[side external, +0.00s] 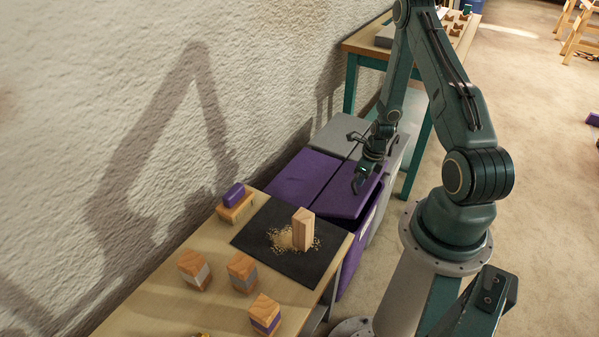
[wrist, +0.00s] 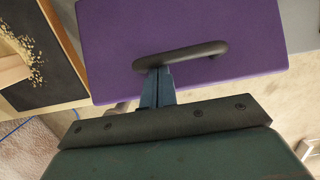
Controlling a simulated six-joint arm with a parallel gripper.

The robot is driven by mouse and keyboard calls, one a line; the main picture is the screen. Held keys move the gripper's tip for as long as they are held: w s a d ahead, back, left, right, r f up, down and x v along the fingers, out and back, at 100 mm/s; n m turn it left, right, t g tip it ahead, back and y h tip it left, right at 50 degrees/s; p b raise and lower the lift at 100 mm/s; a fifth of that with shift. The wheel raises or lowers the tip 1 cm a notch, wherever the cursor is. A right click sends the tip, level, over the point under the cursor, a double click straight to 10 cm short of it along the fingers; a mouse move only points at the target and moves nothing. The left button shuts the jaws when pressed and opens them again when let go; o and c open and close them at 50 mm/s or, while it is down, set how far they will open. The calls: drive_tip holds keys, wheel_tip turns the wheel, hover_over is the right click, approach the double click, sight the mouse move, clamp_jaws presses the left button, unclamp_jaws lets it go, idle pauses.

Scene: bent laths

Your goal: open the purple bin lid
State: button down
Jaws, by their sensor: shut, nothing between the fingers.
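The purple bin (side external: 345,275) stands between the near table and a grey bin, and its purple lid (side external: 335,197) is on top. I cannot tell from the side whether the lid's front edge is slightly raised. In the wrist view the lid (wrist: 190,22) fills the upper middle, with a dark bar handle (wrist: 195,52) near its front edge. My gripper (side external: 359,186) is over the lid's front part. In the wrist view the closed fingertips (wrist: 158,70) are at the left part of the handle and hold nothing. Whether they touch it is unclear.
The grey bin (side external: 338,133) stands just beyond the purple one. A rough wall runs along the left.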

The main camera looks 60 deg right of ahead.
drive_tip(key=shift+w+r+g, duration=0.45)
drive_tip(key=shift+w+g, duration=0.05)
drive_tip(key=shift+g, duration=0.2)
idle(0.5)
drive_tip(key=shift+w+r+g, duration=0.45)
drive_tip(key=shift+g, duration=0.25)
drive_tip(key=w+r+g, duration=0.1)
drive_tip(key=w+g, duration=0.1)
drive_tip(key=w, duration=0.6)
drive_tip(key=w+r+g, duration=0.2)
drive_tip(key=w, duration=0.7)
drive_tip(key=shift+w+r+g, duration=0.2)
drive_tip(key=shift+r+g, duration=0.05)
drive_tip(key=shift+g, duration=0.05)
idle(0.3)
drive_tip(key=shift+s, duration=0.15)
idle(0.5)
